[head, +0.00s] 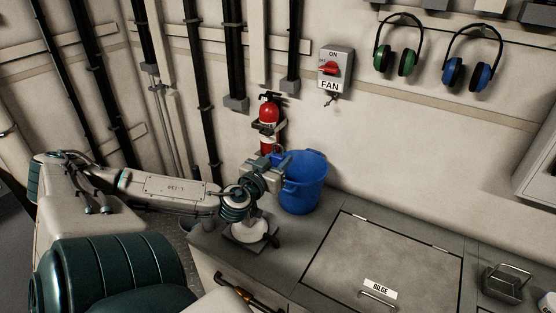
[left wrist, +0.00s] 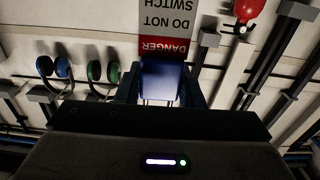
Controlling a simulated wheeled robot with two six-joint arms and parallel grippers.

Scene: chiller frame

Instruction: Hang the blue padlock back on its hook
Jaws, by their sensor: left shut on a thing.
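The blue padlock (left wrist: 161,76) is between the two fingers of my left gripper in the left wrist view. My left gripper (head: 279,160) is shut on it, above the counter and beside the bucket's rim in the head view. A red and white danger tag (left wrist: 166,24) shows upside down just beyond the padlock; whether it is joined to the padlock I cannot tell. My right gripper is not in view.
A blue bucket (head: 306,188) stands on the counter close to my left gripper. A red fire extinguisher (head: 268,117) hangs behind it. Green earmuffs (head: 397,58) and blue earmuffs (head: 470,75) hang right of the switch. The bilge hatch (head: 385,255) is clear.

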